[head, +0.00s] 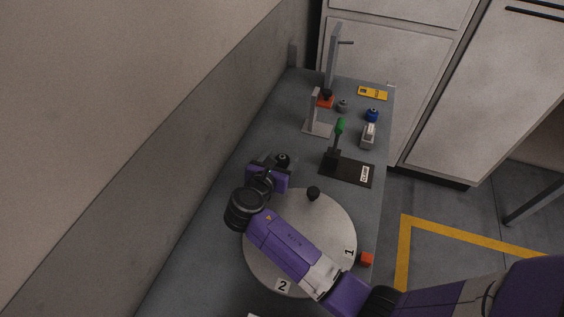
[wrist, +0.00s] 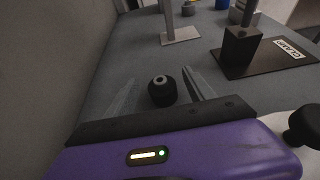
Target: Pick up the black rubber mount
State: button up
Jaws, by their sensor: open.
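A black rubber mount (wrist: 162,91) with a pale hole in its top stands on the grey bench. In the wrist view it lies between the two open fingers of my gripper (wrist: 160,92), with a gap to each side. In the head view the mount (head: 282,159) shows just beyond my gripper (head: 277,166), partly hidden by it. A second black knob-like piece (head: 313,192) stands on the round plate; it also shows at the right edge of the wrist view (wrist: 306,124).
A round grey plate (head: 335,224) marked 1 and 2 lies under my arm. A black clamp base (head: 347,172) with a green handle stands right of the mount. A grey stand (head: 318,128) is behind. The wall (head: 210,130) runs close on the left.

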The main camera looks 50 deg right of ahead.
aim_at(283, 156)
jog(key=shift+x, duration=2.3)
jog(key=shift+f, duration=0.1)
grip_shut()
